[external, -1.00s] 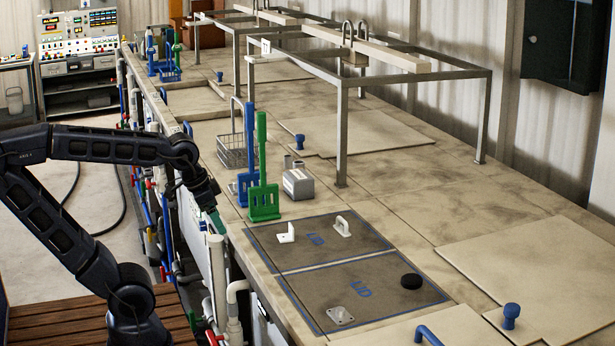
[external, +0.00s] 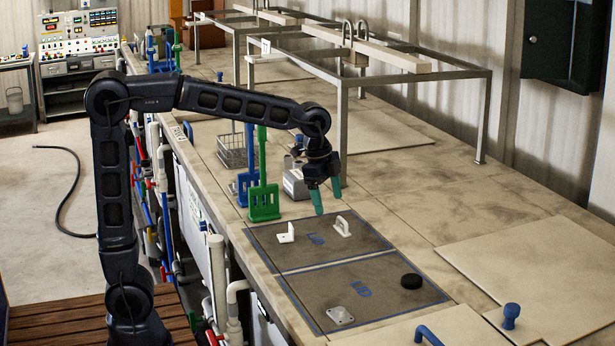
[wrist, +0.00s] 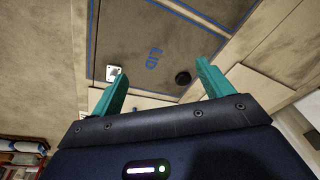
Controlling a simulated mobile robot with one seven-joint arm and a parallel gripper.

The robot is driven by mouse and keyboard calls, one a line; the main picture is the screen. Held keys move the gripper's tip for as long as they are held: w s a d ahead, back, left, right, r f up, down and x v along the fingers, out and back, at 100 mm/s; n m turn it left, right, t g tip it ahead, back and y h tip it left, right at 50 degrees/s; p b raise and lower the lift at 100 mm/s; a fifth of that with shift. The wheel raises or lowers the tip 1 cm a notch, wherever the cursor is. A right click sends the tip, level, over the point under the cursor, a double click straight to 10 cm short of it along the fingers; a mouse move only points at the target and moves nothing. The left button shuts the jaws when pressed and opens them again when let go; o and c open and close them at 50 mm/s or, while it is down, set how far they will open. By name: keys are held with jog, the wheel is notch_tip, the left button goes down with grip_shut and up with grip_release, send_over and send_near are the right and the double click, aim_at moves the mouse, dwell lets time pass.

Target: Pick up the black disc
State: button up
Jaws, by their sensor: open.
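The black disc (external: 411,281) lies flat on the right part of the nearer dark lid panel (external: 375,290) in the external view. It also shows in the wrist view (wrist: 183,78), between the two fingers and nearer the right one. My gripper (external: 328,199) has teal fingers, spread apart with nothing between them. It hangs above the back edge of the farther lid panel (external: 300,245), behind and to the left of the disc and well apart from it. The fingers also show in the wrist view (wrist: 160,82).
A white angle bracket (external: 287,233), a white handle (external: 342,226) and a metal plate fitting (external: 340,316) sit on the lid panels. Green (external: 263,180) and blue (external: 248,150) upright racks stand left of my gripper. A metal frame (external: 341,130) rises behind it. The surface around the disc is clear.

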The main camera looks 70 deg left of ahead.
jog(key=w+d+f+m+g, duration=0.1)
jog(key=w+d+f+m, duration=0.3)
jog(key=w+d, duration=0.55)
jog(key=m, duration=0.3)
send_over(412, 277)
jog(key=shift+g, duration=0.4)
jog(key=f, duration=1)
jog(key=shift+s, duration=0.25)
jog(key=shift+w+f, duration=0.2)
jog(key=shift+f, duration=2.9)
jog(key=c, duration=1.1)
jog(key=shift+r, duration=0.15)
